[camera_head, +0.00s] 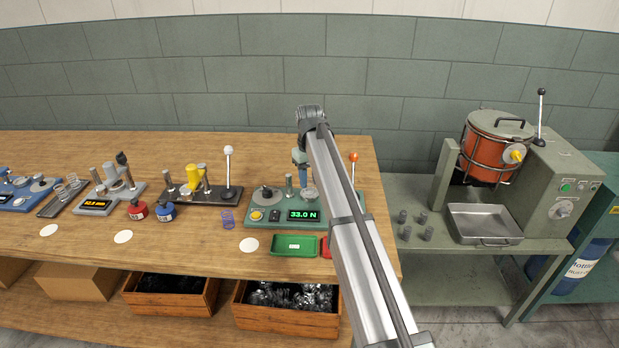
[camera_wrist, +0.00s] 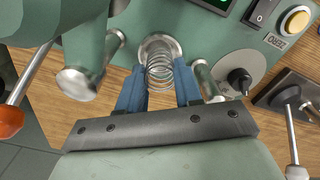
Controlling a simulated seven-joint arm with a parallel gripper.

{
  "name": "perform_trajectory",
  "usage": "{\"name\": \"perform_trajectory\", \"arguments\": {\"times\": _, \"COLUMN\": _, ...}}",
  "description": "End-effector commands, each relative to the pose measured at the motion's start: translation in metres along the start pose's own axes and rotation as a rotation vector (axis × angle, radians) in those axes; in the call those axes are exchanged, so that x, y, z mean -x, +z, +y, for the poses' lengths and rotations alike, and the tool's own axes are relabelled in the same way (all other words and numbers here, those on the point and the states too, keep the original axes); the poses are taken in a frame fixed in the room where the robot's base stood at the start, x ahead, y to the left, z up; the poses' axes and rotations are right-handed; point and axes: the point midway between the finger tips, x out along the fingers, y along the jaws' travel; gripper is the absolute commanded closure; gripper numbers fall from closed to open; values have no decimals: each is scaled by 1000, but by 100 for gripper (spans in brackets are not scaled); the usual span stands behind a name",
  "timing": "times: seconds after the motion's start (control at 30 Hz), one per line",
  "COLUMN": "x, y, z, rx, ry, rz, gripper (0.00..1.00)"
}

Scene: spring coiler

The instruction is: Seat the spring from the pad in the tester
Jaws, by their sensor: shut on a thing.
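My gripper (camera_wrist: 159,82) has blue fingers shut on a silver coil spring (camera_wrist: 159,72). In the wrist view the spring lies in line with a round metal seat (camera_wrist: 150,42) of the green tester. I cannot tell whether they touch. In the head view my gripper (camera_head: 300,158) is over the tester (camera_head: 263,232), whose display reads 33.0 N. The spring cannot be made out there. A round white pad (camera_head: 249,245) in front of the tester is bare.
Metal posts (camera_wrist: 78,82) stand close beside my fingers. The tester's orange-knobbed lever (camera_head: 354,157) is at its right. A green tray (camera_head: 295,246) and a partly hidden red tray (camera_head: 326,250) lie in front.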

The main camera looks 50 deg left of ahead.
Motion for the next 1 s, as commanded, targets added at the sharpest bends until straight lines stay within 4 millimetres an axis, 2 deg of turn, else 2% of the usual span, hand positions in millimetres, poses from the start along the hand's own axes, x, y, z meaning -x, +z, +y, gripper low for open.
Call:
{"name": "perform_trajectory", "arguments": {"times": 0.97, "x": -9, "y": 0, "z": 0, "rx": 0, "ry": 0, "rz": 0, "gripper": 83}}
{"name": "perform_trajectory", "arguments": {"times": 1.0, "x": -9, "y": 0, "z": 0, "rx": 0, "ry": 0, "rz": 0, "gripper": 63}}
